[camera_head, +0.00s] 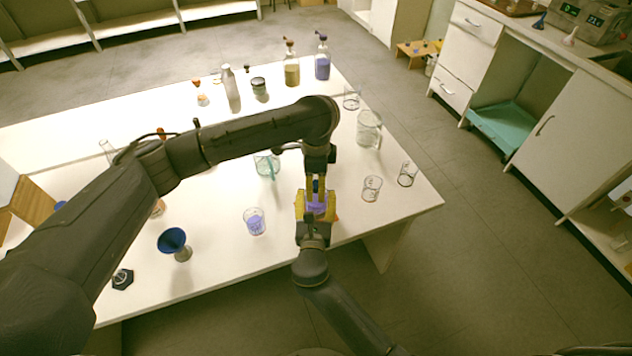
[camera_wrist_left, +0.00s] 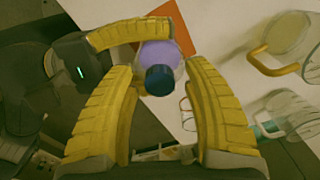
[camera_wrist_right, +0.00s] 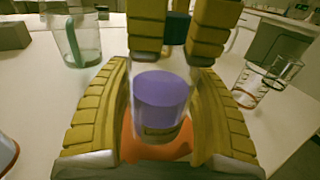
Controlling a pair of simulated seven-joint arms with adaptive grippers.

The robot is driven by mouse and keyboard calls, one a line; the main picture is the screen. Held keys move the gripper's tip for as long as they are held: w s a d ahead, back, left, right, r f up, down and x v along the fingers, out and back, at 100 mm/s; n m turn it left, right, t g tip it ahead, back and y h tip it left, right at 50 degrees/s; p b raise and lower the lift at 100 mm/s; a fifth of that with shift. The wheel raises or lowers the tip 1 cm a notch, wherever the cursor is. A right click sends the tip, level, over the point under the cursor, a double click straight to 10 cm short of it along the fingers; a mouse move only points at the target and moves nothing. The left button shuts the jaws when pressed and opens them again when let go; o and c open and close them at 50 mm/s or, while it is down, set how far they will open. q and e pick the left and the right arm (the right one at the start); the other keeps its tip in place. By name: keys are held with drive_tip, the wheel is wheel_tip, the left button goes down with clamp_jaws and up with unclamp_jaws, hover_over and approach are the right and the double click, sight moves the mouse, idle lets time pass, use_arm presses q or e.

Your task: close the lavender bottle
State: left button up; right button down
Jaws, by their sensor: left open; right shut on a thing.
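The lavender bottle (camera_wrist_right: 162,95), clear with purple liquid, stands upright over an orange-red patch (camera_wrist_right: 155,148) near the table's front right edge. My right gripper (camera_head: 316,210) is shut on its body from the front, one yellow finger on each side. A dark blue cap (camera_wrist_right: 177,30) is at the bottle's top, and it also shows in the left wrist view (camera_wrist_left: 159,80). I cannot tell whether it is fully seated. My left gripper (camera_head: 317,184) points down from above, open, with its fingers on either side of the cap. In the head view the grippers hide most of the bottle.
A glass with purple liquid (camera_head: 254,222) and a blue funnel (camera_head: 172,243) stand to the left. A teal-handled jug (camera_head: 266,164) is behind. Empty glasses (camera_head: 371,188) and a glass pitcher (camera_head: 368,130) stand to the right. Another purple bottle (camera_head: 322,67) and an amber bottle (camera_head: 292,74) stand farther back.

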use_arm(q)
clamp_jaws()
idle(0.3)
drive_tip(key=m, duration=0.3)
drive_tip(key=shift+c, duration=1)
unclamp_jaws()
drive_tip(key=shift+r, duration=2.25)
